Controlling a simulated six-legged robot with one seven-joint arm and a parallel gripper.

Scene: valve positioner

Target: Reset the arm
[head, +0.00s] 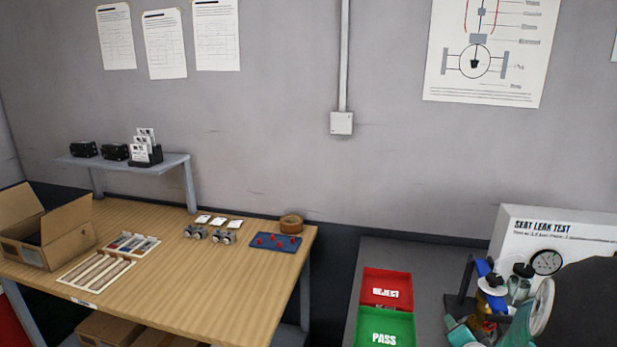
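My gripper's fingers do not show in the head view. A large dark rounded shape with a pale disc on its side fills the lower right corner, in front of the test station; it may be part of my arm, but I cannot tell. The seat leak test panel (565,232), white with a round gauge (546,262), stands at the right. A blue, black and yellow assembly (491,283) and a clear jar (519,284) stand before it, partly hidden.
A red REJECT tray (371,296) and a green PASS tray (370,335) lie on the grey bench (420,262). The wooden table (190,290) at left holds an open carton (70,245), parts trays, small metal parts (222,237), a blue pegboard (262,243) and a round brown bowl (291,223).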

